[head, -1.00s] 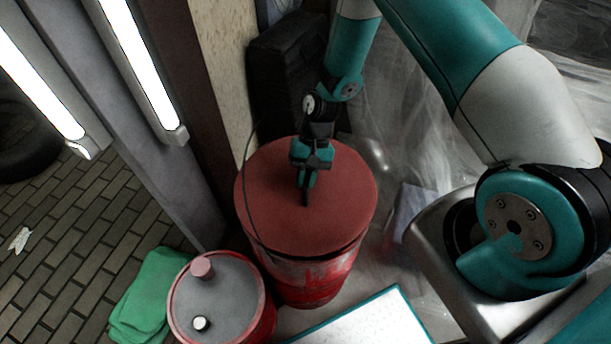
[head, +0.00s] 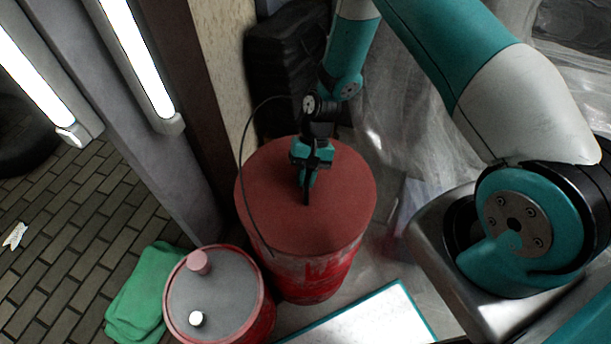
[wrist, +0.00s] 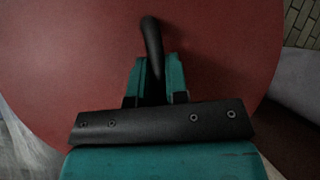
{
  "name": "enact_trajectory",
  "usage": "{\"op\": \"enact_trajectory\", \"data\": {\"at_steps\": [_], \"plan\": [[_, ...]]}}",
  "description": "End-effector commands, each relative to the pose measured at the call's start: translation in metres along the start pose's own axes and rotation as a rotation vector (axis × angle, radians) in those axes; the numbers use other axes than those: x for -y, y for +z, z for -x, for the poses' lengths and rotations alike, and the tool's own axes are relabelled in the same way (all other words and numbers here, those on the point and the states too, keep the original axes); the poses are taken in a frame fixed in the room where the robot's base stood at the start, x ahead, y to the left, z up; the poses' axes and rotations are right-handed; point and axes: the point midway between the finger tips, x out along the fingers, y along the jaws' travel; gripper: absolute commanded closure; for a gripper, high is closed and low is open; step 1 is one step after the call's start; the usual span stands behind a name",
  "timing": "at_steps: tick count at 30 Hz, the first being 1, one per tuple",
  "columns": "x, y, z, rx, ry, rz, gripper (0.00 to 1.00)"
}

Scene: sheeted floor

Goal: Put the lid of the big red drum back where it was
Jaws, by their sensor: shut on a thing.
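The big red drum (head: 318,274) stands upright beside the wall, its side scuffed with pale patches. Its round red lid (head: 342,215) lies over the drum's top and looks level, with no clear gap showing at the front rim. The lid also fills most of the wrist view (wrist: 70,50). My gripper (head: 306,190) is above the middle of the lid, pointing down. It is shut on the lid's dark curved handle (wrist: 152,45), which sticks out beyond the fingers in the wrist view. The drum's back rim is hidden.
A smaller red drum with a grey top (head: 222,293) stands close at the front left, with a green cloth (head: 142,290) beside it. A white panel with a teal edge (head: 365,322) lies in front. A black case (head: 277,85) stands behind, against the wall.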

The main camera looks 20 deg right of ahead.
Motion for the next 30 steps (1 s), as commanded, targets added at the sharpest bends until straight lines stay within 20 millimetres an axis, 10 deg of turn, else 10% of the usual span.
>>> {"op": "enact_trajectory", "data": {"at_steps": [15,16,19,30], "plan": [[-0.0021,-0.0047,-0.0083,0.0,-0.001,0.001,1.0],[-0.0019,-0.0043,-0.0075,0.0,-0.001,0.001,0.79],[-0.0019,-0.0042,-0.0075,0.0,-0.001,0.001,0.56],[-0.0023,-0.0048,-0.0021,-0.002,0.0,0.0,0.56]]}}
